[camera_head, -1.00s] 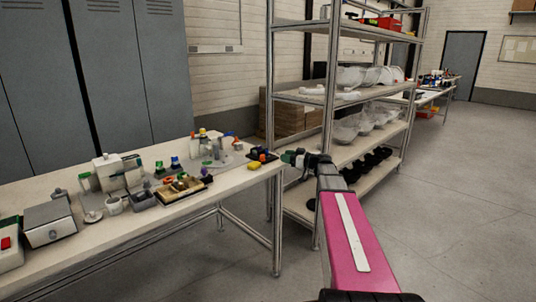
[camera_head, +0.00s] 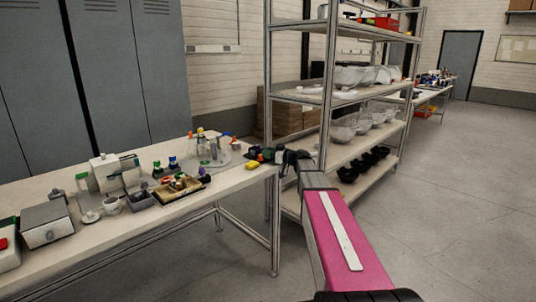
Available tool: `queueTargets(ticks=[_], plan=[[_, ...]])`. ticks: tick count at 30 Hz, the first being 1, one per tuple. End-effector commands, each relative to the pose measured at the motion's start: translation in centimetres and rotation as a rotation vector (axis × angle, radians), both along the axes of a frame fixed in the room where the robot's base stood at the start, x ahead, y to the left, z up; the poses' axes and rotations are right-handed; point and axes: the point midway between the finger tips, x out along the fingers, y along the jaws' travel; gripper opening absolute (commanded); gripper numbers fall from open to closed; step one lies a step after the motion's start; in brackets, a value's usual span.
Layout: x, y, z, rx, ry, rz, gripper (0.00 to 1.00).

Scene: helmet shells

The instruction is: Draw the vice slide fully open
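My pink arm reaches forward to the right end of the workbench (camera_head: 232,180). My gripper (camera_head: 279,157) is small and dark there, at the bench's far right corner, and I cannot tell whether its fingers are open or shut. Just left of it, a small dark device (camera_head: 255,154) stands on the bench, with coloured bits around it. It may be the vice, but its slide cannot be made out. I cannot tell whether my gripper touches it.
A yellow block (camera_head: 252,165) lies in front of the dark device.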

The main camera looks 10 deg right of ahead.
Motion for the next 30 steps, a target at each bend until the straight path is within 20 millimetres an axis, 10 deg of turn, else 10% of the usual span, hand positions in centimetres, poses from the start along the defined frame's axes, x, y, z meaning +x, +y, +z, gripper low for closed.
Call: queueTargets(ticks=[3,20,21,30], plan=[[0.0,0.0,0.0,0.000,0.000,0.000,0.00],[-2.0,-1.5,0.0,-0.001,0.001,0.001,0.00],[-2.0,-1.5,0.0,-0.001,0.001,0.001,0.40],[-2.0,-1.5,0.0,0.000,0.000,0.001,0.44]])
